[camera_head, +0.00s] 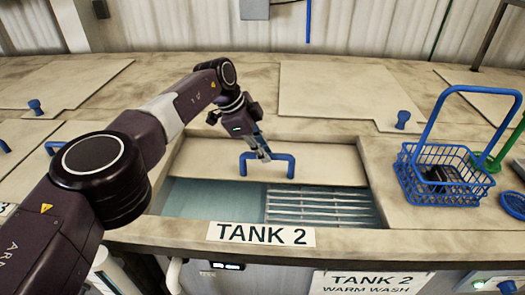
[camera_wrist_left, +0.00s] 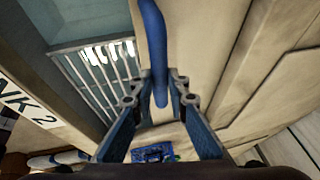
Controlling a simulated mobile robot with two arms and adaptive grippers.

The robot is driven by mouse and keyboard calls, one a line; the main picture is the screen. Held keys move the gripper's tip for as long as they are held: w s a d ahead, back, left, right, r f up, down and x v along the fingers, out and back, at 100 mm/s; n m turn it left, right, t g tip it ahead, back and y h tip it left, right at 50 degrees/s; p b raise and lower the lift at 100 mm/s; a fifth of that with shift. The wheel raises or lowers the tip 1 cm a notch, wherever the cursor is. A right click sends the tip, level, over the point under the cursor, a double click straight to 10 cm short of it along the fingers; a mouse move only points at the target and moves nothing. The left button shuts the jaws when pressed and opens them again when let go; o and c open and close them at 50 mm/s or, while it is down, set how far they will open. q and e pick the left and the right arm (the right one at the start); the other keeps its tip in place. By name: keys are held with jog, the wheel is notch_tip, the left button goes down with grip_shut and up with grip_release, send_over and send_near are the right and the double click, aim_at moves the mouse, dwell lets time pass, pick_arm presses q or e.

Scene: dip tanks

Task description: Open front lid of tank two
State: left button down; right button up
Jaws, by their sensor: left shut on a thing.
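The front lid (camera_head: 212,162) of tank two is a beige panel. It sits back from the front edge, so an opening shows water (camera_head: 212,195) and a metal rack (camera_head: 318,207). The "TANK 2" label (camera_head: 261,234) is on the front rim. The lid's blue bar handle (camera_head: 283,157) stands on the panel. My left gripper (camera_head: 262,154) is shut on this handle, near its middle. In the left wrist view the handle (camera_wrist_left: 154,40) runs between the fingers of the gripper (camera_wrist_left: 160,88). My right gripper is not in view.
A blue wire basket (camera_head: 440,185) with a dark item inside stands to the right of the opening. Blue knobs (camera_head: 403,119) (camera_head: 36,106) stand on rear covers. Another blue handle (camera_head: 54,147) is at left.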

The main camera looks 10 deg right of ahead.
pick_arm(q)
jog(key=c, duration=1.9)
grip_release()
jog(key=shift+d, duration=0.1)
jog(key=shift+r, duration=0.15)
jog(key=v, duration=1.1)
jog(key=shift+s+r, duration=0.1)
jog(key=shift+r, duration=0.25)
jog(key=shift+a+f, duration=0.1)
jog(key=shift+a, duration=0.15)
